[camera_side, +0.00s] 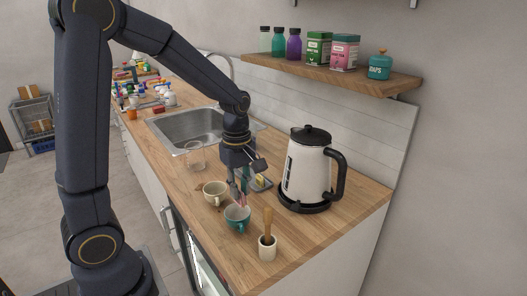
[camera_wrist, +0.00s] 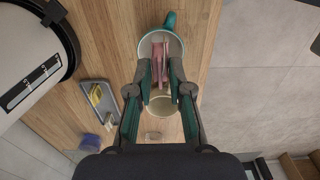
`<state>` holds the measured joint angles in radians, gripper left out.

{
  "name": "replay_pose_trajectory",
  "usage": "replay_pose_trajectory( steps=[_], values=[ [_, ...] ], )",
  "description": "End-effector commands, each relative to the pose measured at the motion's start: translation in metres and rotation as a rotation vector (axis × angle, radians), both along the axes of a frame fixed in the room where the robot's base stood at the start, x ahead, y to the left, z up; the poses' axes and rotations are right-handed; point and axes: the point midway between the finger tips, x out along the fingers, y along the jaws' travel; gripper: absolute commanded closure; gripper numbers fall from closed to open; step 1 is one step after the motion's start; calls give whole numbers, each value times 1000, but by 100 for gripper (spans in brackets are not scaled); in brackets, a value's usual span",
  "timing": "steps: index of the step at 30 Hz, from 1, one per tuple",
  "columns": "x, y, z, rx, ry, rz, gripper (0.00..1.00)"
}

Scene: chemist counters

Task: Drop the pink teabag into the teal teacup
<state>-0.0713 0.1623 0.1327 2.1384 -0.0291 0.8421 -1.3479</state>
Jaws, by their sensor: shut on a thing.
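The teal teacup (camera_side: 237,219) stands on the wooden counter in front of the kettle. In the wrist view its white inside and teal handle (camera_wrist: 170,20) show. My gripper (camera_side: 240,193) is directly above the teacup. It is shut on the pink teabag (camera_wrist: 161,77), which hangs between the fingertips (camera_wrist: 161,72) over the cup's opening in the wrist view. In the side view the teabag (camera_side: 241,203) shows as a small pink piece at the cup's rim. I cannot tell whether its lower end is below the rim.
A cream cup (camera_side: 215,192) stands close beside the teal one. A white pot with a wooden pestle (camera_side: 267,248) is in front. The white kettle (camera_side: 308,172) stands to the right. A small grey tray (camera_wrist: 100,99) lies behind. A clear glass (camera_side: 195,155) stands near the sink (camera_side: 190,128).

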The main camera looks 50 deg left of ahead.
Motion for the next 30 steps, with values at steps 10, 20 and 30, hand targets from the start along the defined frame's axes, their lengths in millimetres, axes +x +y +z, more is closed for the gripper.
replay_pose_trajectory(
  steps=[10,20,30],
  values=[
    [0,0,0,0,1,0,61],
    [0,0,0,0,1,0,51],
    [1,0,45,1,-6,-1,51]
  ],
)
